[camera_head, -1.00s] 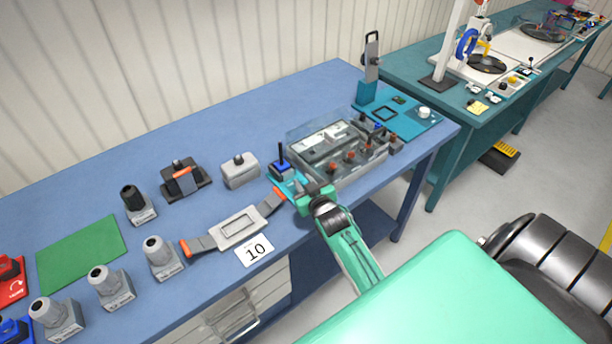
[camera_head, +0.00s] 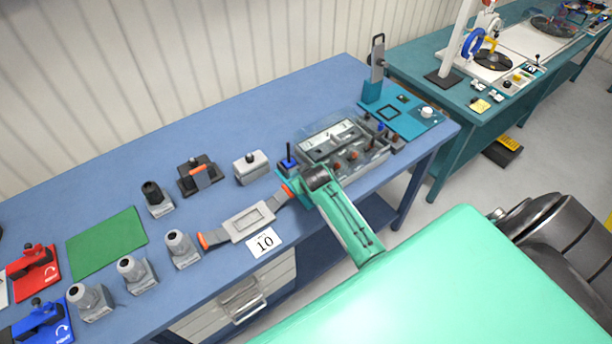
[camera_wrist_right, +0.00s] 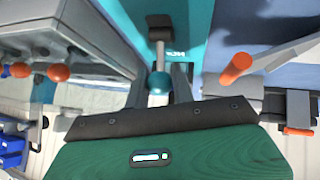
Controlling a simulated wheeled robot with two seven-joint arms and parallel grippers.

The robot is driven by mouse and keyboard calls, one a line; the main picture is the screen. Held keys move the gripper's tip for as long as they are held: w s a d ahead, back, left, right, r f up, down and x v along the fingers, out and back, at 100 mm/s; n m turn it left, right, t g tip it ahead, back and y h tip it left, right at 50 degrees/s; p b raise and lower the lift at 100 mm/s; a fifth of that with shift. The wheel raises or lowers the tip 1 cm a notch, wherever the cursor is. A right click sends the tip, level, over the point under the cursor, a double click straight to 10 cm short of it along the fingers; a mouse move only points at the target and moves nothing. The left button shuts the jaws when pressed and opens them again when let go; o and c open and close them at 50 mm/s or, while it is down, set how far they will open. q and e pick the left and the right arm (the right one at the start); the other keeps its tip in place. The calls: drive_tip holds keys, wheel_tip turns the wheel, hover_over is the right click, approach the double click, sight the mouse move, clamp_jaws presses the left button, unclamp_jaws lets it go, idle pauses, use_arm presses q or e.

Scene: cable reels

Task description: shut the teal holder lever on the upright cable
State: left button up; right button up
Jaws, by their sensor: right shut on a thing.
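The teal holder (camera_head: 283,174) sits on the blue bench, beside the clear-lidded box; my right arm covers much of it. In the right wrist view its teal plate (camera_wrist_right: 188,50) carries a black block and a short metal lever ending in a round teal knob (camera_wrist_right: 159,83). My right gripper (camera_wrist_right: 160,94) has its grey fingers on both sides of this knob and is shut on it. In the head view the gripper's fingertips are hidden behind my arm. I cannot make out an upright cable at the holder. My left gripper is not in view.
A clear-lidded box (camera_head: 345,150) stands just right of the holder. A grey strap clamp with orange ends (camera_head: 249,221) lies to its left, with a number 10 card (camera_head: 265,242) in front. Red (camera_head: 33,266) and blue (camera_head: 40,322) lever holders are far left.

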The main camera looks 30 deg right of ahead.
idle(0.3)
drive_tip(key=o, duration=1)
drive_tip(key=shift+w+f, duration=0.1)
drive_tip(key=shift+c, duration=0.2)
drive_tip(key=b+v, duration=0.4)
drive_tip(key=v, duration=1)
drive_tip(key=shift+w, duration=0.2)
